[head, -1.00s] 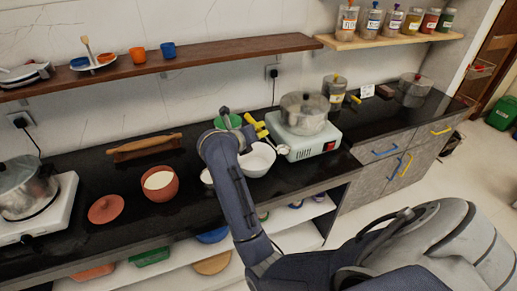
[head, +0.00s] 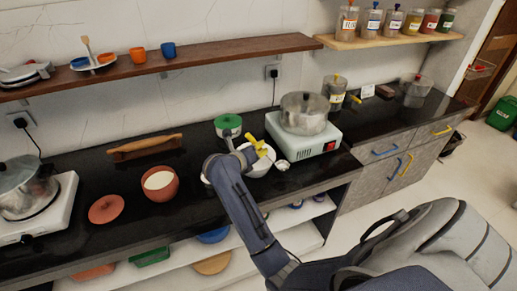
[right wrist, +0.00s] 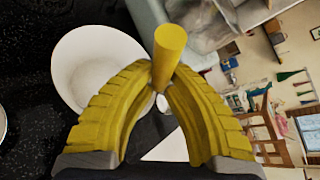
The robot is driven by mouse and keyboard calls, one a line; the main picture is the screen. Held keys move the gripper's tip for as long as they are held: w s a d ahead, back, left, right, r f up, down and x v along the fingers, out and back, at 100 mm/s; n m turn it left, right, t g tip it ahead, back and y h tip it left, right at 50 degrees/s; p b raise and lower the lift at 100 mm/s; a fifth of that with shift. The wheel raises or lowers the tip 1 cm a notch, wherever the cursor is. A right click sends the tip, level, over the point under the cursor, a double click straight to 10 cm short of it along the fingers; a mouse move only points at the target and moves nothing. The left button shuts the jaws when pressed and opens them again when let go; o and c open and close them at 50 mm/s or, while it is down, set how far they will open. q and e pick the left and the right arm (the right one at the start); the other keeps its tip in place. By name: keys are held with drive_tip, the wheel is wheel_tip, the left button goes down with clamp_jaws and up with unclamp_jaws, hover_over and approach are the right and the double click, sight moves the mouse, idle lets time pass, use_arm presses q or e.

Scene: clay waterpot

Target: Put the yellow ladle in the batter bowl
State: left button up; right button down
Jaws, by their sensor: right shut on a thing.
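The yellow ladle's handle (right wrist: 170,48) is pinched between the yellow fingers of my right gripper (right wrist: 163,78) in the right wrist view. In the head view my right gripper (head: 261,149) is over a white bowl (head: 257,171), partly hiding it. A brown clay pot (head: 160,184) with white contents stands to the left. My left gripper is out of view.
A white stove with a steel pot (head: 304,113) stands right behind the bowl. A green-lidded container (head: 228,124) stands behind it. A clay lid (head: 106,209) and a rolling pin (head: 145,144) lie left. The counter's front edge is close.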

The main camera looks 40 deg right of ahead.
drive_tip(key=shift+f, duration=0.1)
drive_tip(key=c, duration=1.9)
unclamp_jaws()
drive_tip(key=o, duration=0.4)
drive_tip(key=shift+v, duration=2.8)
